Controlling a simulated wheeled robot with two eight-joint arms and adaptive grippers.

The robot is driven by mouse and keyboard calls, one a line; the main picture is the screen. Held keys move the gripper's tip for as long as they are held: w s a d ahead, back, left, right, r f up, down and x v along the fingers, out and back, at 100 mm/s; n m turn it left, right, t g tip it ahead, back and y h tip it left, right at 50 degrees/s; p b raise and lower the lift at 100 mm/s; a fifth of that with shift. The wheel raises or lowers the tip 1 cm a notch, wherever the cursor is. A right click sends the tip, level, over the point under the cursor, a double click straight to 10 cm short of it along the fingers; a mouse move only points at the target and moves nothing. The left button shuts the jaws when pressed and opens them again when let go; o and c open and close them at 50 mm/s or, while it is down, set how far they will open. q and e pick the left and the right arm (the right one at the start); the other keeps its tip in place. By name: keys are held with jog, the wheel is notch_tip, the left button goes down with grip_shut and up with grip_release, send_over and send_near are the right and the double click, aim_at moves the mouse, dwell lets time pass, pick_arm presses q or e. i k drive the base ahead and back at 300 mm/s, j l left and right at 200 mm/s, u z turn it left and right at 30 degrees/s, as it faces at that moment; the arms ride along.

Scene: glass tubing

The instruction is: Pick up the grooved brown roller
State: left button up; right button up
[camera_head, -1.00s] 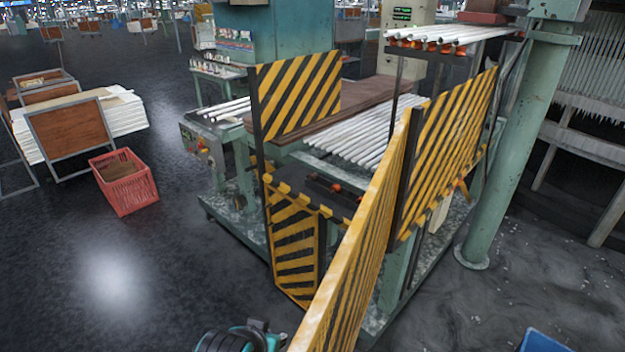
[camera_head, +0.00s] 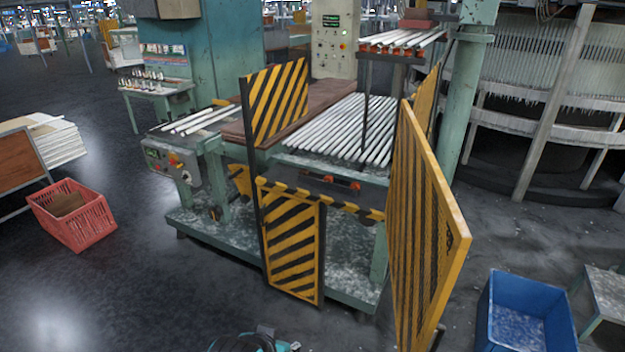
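I cannot pick out a grooved brown roller in the head view. Small orange-red parts (camera_head: 342,184) sit on the front edge of the green machine (camera_head: 335,285), too small to make out as rollers. Neither gripper can be made out. A teal and black part of my own body shows at the bottom edge.
Yellow-black striped panels (camera_head: 425,225) guard the machine, one jutting forward on the right. White tubes (camera_head: 345,130) lie on its bed. A red crate (camera_head: 72,215) is left, a blue bin (camera_head: 520,315) at lower right. The dark floor (camera_head: 130,290) between crate and machine is clear.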

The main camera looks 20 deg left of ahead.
aim_at(303, 171)
jog(key=k+j+z, duration=0.15)
jog(key=j, duration=0.15)
jog(key=j+z, duration=0.15)
jog(key=j, duration=0.15)
jog(key=i+j+z, duration=0.1)
jog(key=i+j, duration=0.95)
jog(key=j, duration=0.15)
jog(key=z, duration=0.05)
